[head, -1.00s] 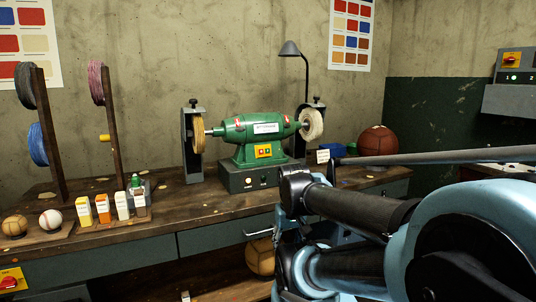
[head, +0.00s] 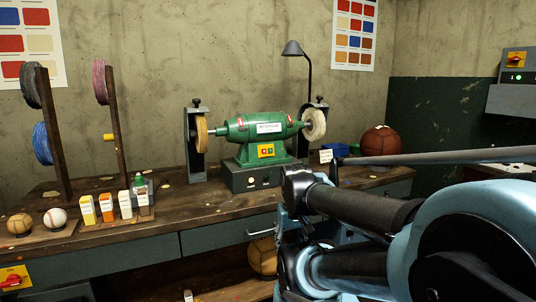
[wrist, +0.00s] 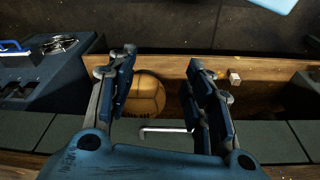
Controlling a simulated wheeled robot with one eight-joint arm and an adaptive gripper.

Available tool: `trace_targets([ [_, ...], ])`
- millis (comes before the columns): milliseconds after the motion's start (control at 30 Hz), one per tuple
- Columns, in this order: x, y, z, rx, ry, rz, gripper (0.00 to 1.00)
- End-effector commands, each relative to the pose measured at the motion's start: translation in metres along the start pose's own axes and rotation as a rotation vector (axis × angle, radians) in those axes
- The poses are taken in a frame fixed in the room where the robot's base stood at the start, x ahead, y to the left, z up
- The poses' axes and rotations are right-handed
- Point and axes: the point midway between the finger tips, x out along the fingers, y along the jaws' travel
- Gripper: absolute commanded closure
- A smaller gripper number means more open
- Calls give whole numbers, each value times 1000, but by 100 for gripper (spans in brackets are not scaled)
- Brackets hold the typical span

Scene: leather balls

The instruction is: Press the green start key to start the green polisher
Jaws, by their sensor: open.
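The green polisher (head: 247,129) stands on the workbench in the head view, with a tan wheel (head: 201,135) on its left and a pale fluffy wheel (head: 315,124) on its right. In the wrist view my gripper (wrist: 161,62) is open and empty, pointing down in front of the bench, over a drawer handle (wrist: 165,129) and a tan ball (wrist: 146,93) on the lower shelf. The polisher is not in the wrist view.
Several small bottles (head: 106,208), a baseball (head: 55,218) and a tan ball (head: 19,224) stand on the bench's left, before thread spools (head: 42,144). A brown ball (head: 380,140), a blue box (head: 340,149) and a lamp (head: 292,48) are right of or behind the polisher.

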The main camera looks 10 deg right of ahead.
Motion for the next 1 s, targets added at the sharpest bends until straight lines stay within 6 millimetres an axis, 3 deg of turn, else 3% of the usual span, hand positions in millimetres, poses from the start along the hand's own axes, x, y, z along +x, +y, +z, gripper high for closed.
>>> trace_targets([
  [267, 0, 0, 0, 0, 0, 0, 53],
  [500, 0, 0, 0, 0, 0, 0, 100],
  [1000, 0, 0, 0, 0, 0, 0, 100],
])
